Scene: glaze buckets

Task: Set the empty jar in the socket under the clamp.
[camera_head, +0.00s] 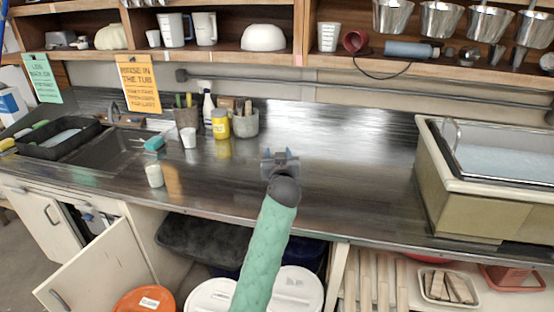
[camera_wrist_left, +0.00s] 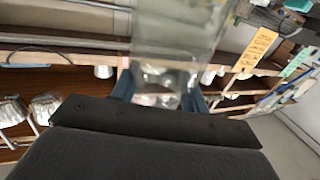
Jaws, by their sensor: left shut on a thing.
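My left gripper (camera_head: 280,160) is over the middle of the dark metal counter, at the end of my green-sleeved arm. In the left wrist view its blue fingers (camera_wrist_left: 160,92) stand on either side of a clear, see-through jar (camera_wrist_left: 178,35) and are shut on it. The jar looks empty, and the shelves show through it. In the head view I cannot make out the jar beyond the gripper. I cannot pick out the socket or the clamp in either view. My right gripper is not in view.
The counter (camera_head: 345,140) is clear around the gripper. A yellow jar (camera_head: 220,124), a tool pot (camera_head: 246,125) and white cups stand left of it. A sink (camera_head: 110,150) is at the left. A large tub (camera_head: 450,195) stands at the right. Shelves run along the back.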

